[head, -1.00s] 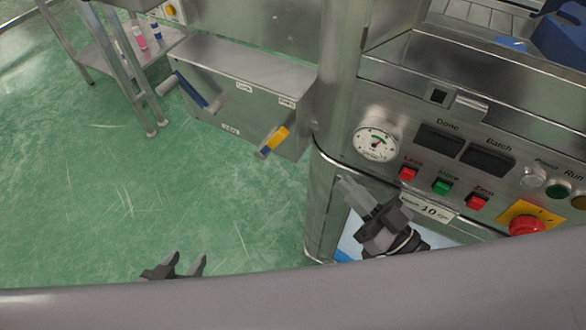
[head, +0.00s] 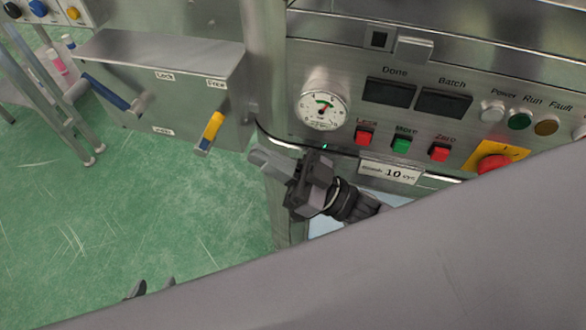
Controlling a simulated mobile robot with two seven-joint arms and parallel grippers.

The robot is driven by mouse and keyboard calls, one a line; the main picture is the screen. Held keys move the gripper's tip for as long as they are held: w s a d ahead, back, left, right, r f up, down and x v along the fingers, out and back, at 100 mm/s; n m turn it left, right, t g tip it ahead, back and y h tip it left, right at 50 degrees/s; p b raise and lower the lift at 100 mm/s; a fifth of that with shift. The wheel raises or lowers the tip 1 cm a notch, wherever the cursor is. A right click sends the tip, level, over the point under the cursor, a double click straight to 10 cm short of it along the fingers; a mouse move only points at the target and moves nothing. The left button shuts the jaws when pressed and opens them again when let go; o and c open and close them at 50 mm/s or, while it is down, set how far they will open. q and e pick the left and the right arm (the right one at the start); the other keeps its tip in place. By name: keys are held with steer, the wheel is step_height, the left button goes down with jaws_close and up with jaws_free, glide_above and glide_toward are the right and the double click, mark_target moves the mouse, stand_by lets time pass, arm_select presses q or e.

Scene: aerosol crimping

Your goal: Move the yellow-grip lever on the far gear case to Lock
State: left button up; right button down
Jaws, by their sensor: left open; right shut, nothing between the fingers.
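The grey gear case (head: 170,58) stands at the upper left in the head view. Its yellow-grip lever (head: 213,128) is at the right end of the front face, with the grip slanting down and slightly left. A label reading Lock (head: 165,76) and what looks like a Free label (head: 216,84) sit along the top edge. My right gripper (head: 259,161) is shut and empty, right of and below the yellow grip, apart from it. My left gripper (head: 152,287) is open; only its fingertips show at the bottom, the rest hidden by my body.
A blue-grip lever (head: 108,94) sticks out at the case's left end. A metal post (head: 264,70) stands right of the case. The control panel (head: 350,85) has a gauge (head: 323,105), coloured buttons and a red emergency knob (head: 492,163). Green floor lies open below the case.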

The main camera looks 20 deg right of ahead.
mark_target(212, 131)
steer(key=x, duration=0.5)
steer(key=shift+w+a+r, duration=0.1)
steer(key=shift+a, duration=0.1)
